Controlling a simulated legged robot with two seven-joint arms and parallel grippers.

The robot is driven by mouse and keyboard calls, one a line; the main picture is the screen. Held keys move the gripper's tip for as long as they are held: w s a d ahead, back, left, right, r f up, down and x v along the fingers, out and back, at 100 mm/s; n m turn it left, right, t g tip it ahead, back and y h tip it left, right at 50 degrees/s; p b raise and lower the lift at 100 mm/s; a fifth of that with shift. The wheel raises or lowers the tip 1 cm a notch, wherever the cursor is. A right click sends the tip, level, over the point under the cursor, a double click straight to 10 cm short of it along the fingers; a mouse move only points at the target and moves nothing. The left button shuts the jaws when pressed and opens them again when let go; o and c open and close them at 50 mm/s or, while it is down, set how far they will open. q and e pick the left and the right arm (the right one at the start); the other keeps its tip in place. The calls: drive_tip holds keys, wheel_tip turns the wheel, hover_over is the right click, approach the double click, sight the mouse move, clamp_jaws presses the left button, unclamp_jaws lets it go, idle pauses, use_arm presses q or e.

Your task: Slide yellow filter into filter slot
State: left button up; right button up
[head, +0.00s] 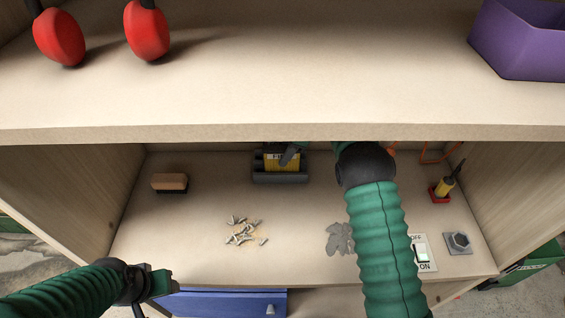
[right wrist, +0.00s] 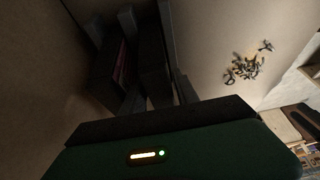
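The yellow filter (head: 281,161), a yellow block with dark marks, is at the dark grey filter slot (head: 280,178) on the lower shelf, near the back. It looks at least partly within the holder; how deep it sits is unclear. My right gripper (head: 290,155) is at the filter's upper right, overlapping it in the head view. Whether its fingers grip the filter cannot be told. In the right wrist view, dark fingers (right wrist: 150,65) are beside a shadowed, dark block-like shape. My left gripper (head: 168,283) is at the shelf's front left, away from the filter; its opening is unclear.
A wooden block or brush (head: 170,182) is at left. Scattered screws (head: 243,232) and a grey patch (head: 340,238) lie in front. The upper shelf (head: 280,105) overhangs the slot.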

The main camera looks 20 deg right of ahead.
drive_tip(key=shift+d, duration=0.1)
drive_tip(key=shift+c, duration=0.5)
drive_tip(key=shift+a, duration=0.4)
clamp_jaws()
drive_tip(key=shift+d, duration=0.15)
